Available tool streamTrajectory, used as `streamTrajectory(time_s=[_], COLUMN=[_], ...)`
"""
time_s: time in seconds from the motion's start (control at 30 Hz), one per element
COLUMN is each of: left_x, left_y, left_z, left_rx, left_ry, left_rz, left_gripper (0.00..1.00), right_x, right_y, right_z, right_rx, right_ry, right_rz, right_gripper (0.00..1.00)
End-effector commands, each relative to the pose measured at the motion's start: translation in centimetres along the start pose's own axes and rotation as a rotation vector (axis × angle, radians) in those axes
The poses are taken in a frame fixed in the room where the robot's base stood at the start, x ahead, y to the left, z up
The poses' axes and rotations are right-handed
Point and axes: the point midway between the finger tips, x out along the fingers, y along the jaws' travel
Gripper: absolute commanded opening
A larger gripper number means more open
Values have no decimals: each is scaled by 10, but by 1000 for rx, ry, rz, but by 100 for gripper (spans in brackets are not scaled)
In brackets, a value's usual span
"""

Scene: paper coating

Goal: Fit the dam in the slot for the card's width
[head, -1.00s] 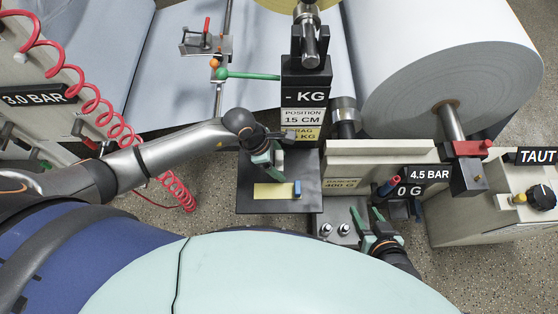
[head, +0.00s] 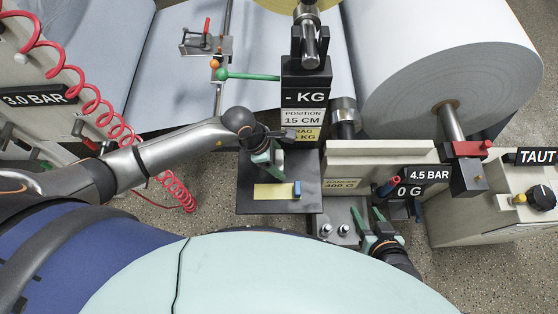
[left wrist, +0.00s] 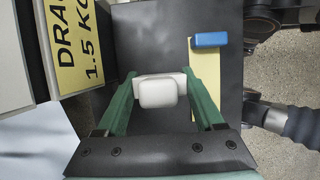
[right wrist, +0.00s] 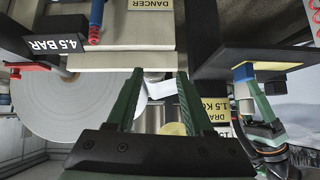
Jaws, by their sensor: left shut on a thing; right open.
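My left gripper (head: 270,172) is shut on a small white rounded block (left wrist: 160,90), seen between its fingers in the left wrist view. It is over the dark shelf (head: 245,200); I cannot tell whether the block touches the shelf. A blue block (head: 297,189) lies at the end of a yellow strip (head: 270,192) on that shelf, beside the gripper. The card (head: 302,117) reads POSITION 15 CM; a yellow DRAG card (left wrist: 78,45) is below it. Which piece is the dam, and where its slot is, I cannot tell. My right gripper (head: 367,212) is open and empty.
A rail with an orange knob (head: 215,63), a green-handled lever (head: 250,76) and a red-levered bracket (head: 206,42) stands behind. A large paper roll (head: 450,60) is at the right.

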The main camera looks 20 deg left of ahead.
Motion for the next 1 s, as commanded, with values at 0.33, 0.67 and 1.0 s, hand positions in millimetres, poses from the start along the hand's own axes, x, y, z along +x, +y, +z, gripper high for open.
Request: streamTrajectory(time_s=[0.33, 0.67, 1.0], left_x=[-49, -92, -112], left_y=[-21, -82, -130], left_z=[20, 35, 42], left_rx=[6, 4, 2], left_ry=[-2, -2, -1], left_rz=[2, -3, -1], left_gripper=[0, 0, 0], right_x=[-7, -11, -12], right_y=[4, 7, 7], right_z=[-8, 0, 0], right_rx=[-1, 2, 6], right_ry=[10, -6, -6], right_rz=[12, 20, 21], right_gripper=[52, 52, 52])
